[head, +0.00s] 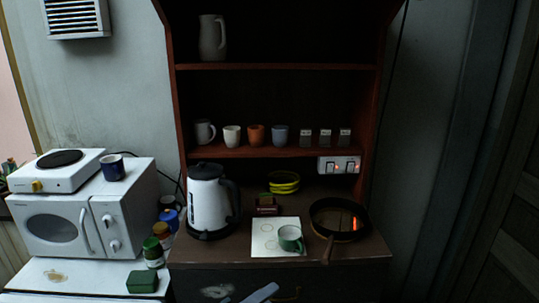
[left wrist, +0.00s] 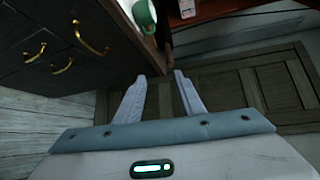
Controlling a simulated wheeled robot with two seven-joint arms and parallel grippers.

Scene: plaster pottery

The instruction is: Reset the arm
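My left gripper (left wrist: 160,80) is open in the left wrist view. Its two pale blue-grey fingers are apart with nothing between them, in front of the wooden floor and beside the dark cabinet. In the head view, a pale blue-grey piece (head: 262,293), seemingly part of this gripper, shows at the bottom edge, in front of the drawers and below the counter. My right gripper is in neither view.
A green mug (head: 290,239) stands on a white board (head: 263,249); a pan (head: 339,218) sits to its right, handle toward the front. A kettle (head: 208,203) and microwave (head: 82,217) stand left. Drawers with brass handles (left wrist: 90,37) face the left gripper's side.

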